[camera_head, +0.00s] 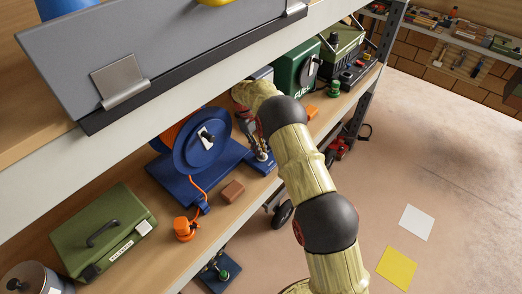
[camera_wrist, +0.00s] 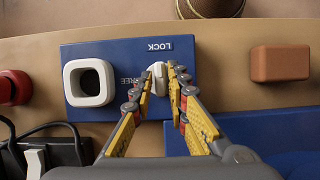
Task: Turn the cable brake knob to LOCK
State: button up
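The cable brake knob (camera_wrist: 159,79) is a small white knob on a blue panel (camera_wrist: 116,52), seen in the wrist view. LOCK is printed upside down above it, and FREE shows to its left, partly covered by a finger. My gripper (camera_wrist: 161,72) has one finger on each side of the knob, with the fingertips close against it. The fingers hide part of the knob, so its exact pointing is hard to read. In the head view my gripper (camera_head: 254,139) reaches down beside the blue cable reel (camera_head: 203,142); the knob is too small to make out there.
A white square-rimmed socket (camera_wrist: 90,83) sits left of the knob, and a red button (camera_wrist: 13,87) is farther left. A brown block (camera_wrist: 280,63) lies to the right. An upper shelf (camera_head: 190,80) overhangs; a green case (camera_head: 103,231) stands at the lower left.

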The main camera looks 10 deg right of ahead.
jog(key=o, duration=0.3)
jog(key=v, duration=0.7)
jog(key=shift+r, duration=0.2)
jog(key=shift+w+a, duration=0.1)
dwell(0.4)
